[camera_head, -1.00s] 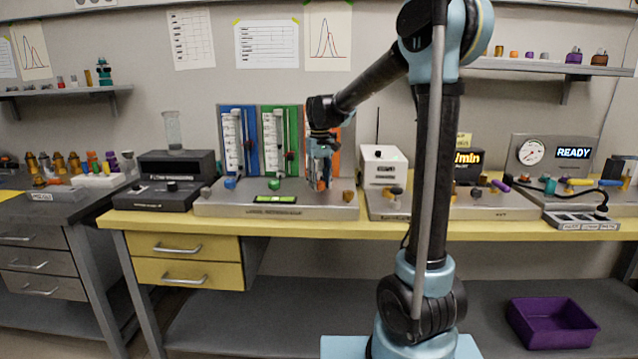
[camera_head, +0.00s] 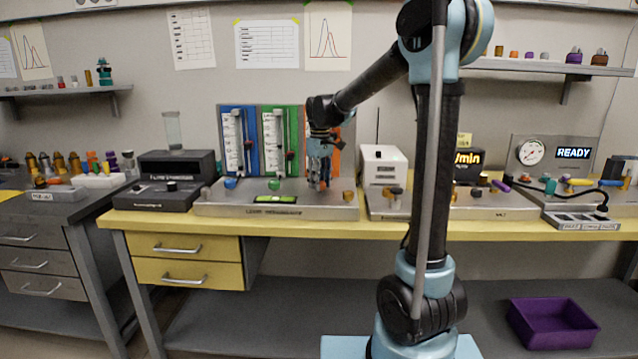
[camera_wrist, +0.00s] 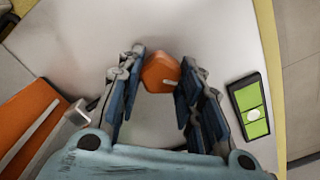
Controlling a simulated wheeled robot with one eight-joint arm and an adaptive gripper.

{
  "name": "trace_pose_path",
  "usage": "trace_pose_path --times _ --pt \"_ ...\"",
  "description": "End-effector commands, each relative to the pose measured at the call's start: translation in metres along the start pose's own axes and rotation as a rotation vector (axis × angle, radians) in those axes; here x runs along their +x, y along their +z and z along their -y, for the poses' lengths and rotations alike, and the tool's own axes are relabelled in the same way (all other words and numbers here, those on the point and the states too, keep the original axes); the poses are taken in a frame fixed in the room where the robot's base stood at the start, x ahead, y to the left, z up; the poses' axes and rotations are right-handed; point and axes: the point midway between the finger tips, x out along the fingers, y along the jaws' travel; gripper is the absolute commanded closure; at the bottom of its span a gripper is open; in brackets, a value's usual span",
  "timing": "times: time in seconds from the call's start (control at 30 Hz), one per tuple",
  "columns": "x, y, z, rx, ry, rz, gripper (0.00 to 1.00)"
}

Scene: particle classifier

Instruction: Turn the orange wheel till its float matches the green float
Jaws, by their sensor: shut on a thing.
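The orange wheel (camera_wrist: 160,72) is between the fingers of my gripper (camera_wrist: 163,62) in the wrist view, with a pale mark on its face. My gripper is shut on it, one finger on each side. In the head view my gripper (camera_head: 318,184) points down at the front of the meter's base and hides most of the wheel. The orange panel (camera_head: 336,160) stands behind my gripper, largely covered, and its float cannot be seen. The green panel (camera_head: 294,128) has a clear upright tube; its float is too small to make out surely. The green wheel (camera_head: 274,184) sits before it.
The blue panel (camera_head: 251,125) and blue wheel (camera_head: 230,183) are at the left. A green-lit display (camera_head: 276,200) lies on the base near the front; it also shows in the wrist view (camera_wrist: 249,107). A brown knob (camera_head: 348,196) and white box (camera_head: 385,165) are right of my gripper.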

Motion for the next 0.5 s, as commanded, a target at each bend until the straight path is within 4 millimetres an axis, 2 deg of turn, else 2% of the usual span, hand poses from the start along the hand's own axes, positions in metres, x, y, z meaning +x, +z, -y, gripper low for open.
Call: trace_pose_path --times 0.07,0.1,0.17,0.2,0.5 --pt "-0.0012 -0.0022 -0.0026 0.002 0.005 -0.004 0.90" --pt "-0.0012 -0.0022 -0.0027 0.002 0.005 -0.004 0.62" --pt "-0.0011 -0.0020 -0.0024 0.002 0.004 -0.003 0.48" --pt "-0.0010 -0.0018 -0.0022 0.002 0.004 -0.003 0.46" --pt "-0.0008 -0.0006 -0.0009 0.001 0.002 -0.001 0.46"
